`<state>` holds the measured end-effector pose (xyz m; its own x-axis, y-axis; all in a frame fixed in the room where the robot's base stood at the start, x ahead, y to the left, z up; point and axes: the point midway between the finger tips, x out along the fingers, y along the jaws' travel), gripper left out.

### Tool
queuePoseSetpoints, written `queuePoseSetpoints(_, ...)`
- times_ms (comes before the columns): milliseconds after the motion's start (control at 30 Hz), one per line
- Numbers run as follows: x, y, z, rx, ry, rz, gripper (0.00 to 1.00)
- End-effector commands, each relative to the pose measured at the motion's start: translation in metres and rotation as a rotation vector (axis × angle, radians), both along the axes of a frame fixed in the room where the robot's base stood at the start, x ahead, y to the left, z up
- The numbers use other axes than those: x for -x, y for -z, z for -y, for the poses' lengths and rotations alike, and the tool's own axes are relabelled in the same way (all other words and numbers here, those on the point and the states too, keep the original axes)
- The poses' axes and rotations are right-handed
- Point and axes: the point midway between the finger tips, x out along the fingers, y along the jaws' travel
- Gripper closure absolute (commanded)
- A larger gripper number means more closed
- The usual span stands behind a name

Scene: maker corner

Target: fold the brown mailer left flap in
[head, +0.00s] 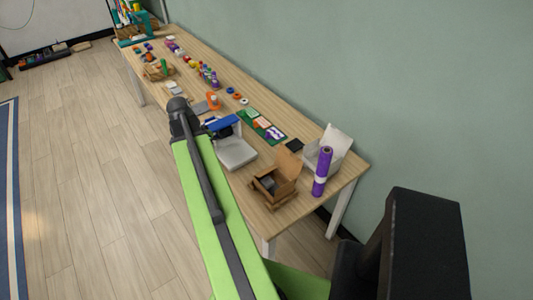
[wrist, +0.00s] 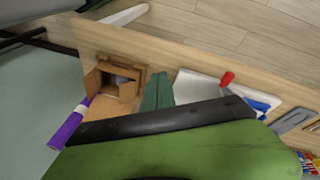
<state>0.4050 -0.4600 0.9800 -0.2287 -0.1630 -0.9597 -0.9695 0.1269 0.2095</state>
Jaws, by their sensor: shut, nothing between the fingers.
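The brown mailer (head: 273,193) is an open cardboard box near the front edge of the table, its lid raised at the back. In the wrist view the mailer (wrist: 103,66) shows at upper left with a dark object inside and side flaps standing out around the opening. How far each flap is folded is hard to tell. My gripper (wrist: 157,76) shows as dark green fingers pressed together, empty, just right of the mailer in that view and seemingly apart from it. In the head view I cannot make out the fingertips.
A purple roll (head: 322,171) stands right of the mailer, before a white open box (head: 336,144). A white device (head: 236,153) sits left of it, with a blue object (head: 222,122) beyond. Several small items fill the table's far part. The floor (head: 90,180) at left is clear.

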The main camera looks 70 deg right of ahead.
Motion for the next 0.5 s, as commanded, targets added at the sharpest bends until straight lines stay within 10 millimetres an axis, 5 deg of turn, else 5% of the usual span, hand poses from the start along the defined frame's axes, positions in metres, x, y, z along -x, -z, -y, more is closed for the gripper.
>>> queuePoseSetpoints(33,0.033,-0.019,0.032,0.026,0.130,-0.007,1.00)
queuePoseSetpoints(100,0.073,-0.029,0.062,0.062,0.284,-0.018,1.00)
queuePoseSetpoints(200,0.112,-0.036,0.086,0.097,0.425,-0.029,1.00)
queuePoseSetpoints(300,0.129,-0.038,0.095,0.113,0.486,-0.033,1.00)
queuePoseSetpoints(500,0.131,-0.033,0.096,0.116,0.494,-0.033,1.00)
